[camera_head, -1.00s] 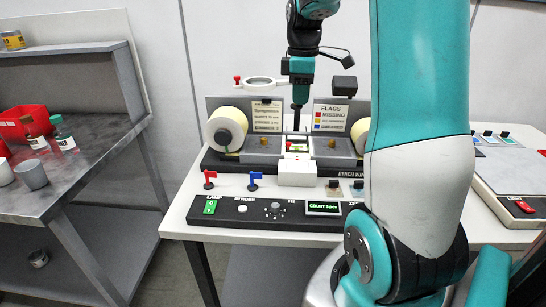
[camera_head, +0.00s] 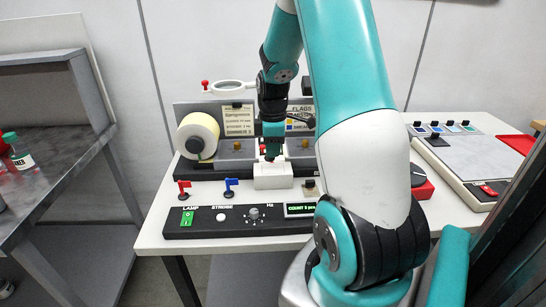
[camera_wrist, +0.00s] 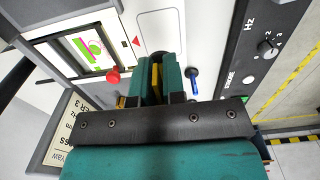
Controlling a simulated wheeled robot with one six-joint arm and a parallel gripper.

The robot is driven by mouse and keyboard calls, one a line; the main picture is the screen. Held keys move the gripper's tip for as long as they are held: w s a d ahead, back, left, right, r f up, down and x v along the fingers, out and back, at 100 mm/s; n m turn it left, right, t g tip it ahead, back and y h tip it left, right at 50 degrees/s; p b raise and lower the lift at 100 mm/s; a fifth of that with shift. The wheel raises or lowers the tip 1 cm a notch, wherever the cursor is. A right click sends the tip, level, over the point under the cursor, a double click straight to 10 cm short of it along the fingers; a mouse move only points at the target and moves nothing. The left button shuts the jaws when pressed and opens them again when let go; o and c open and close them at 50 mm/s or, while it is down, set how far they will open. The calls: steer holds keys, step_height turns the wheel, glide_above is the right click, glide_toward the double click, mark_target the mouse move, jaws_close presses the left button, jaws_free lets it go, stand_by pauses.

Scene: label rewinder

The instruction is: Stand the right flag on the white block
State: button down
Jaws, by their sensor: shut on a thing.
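The white block (camera_head: 272,178) sits at the middle front of the bench winder. My gripper (camera_head: 272,155) points down over it. In the wrist view my gripper (camera_wrist: 158,78) is shut on a slim yellow piece (camera_wrist: 156,76), which looks like a yellow flag and is mostly hidden between the fingers. I cannot tell whether it touches the block. A red flag (camera_head: 184,189) and a blue flag (camera_head: 231,187) stand on the bench left of the block. A small red piece (camera_wrist: 113,76) shows beside the fingers in the wrist view, near the label window (camera_wrist: 90,48).
A control panel (camera_head: 190,232) with a knob and green display runs along the bench front. A label roll (camera_head: 198,135) stands at left. The flag sign (camera_head: 302,114) is partly hidden by my arm. Another machine (camera_head: 470,160) stands at right, a grey table (camera_head: 60,185) at left.

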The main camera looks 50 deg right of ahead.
step_height(320, 180, down, 3)
steer(key=shift+f, duration=0.15)
steer(key=c, duration=1.2)
jaws_free()
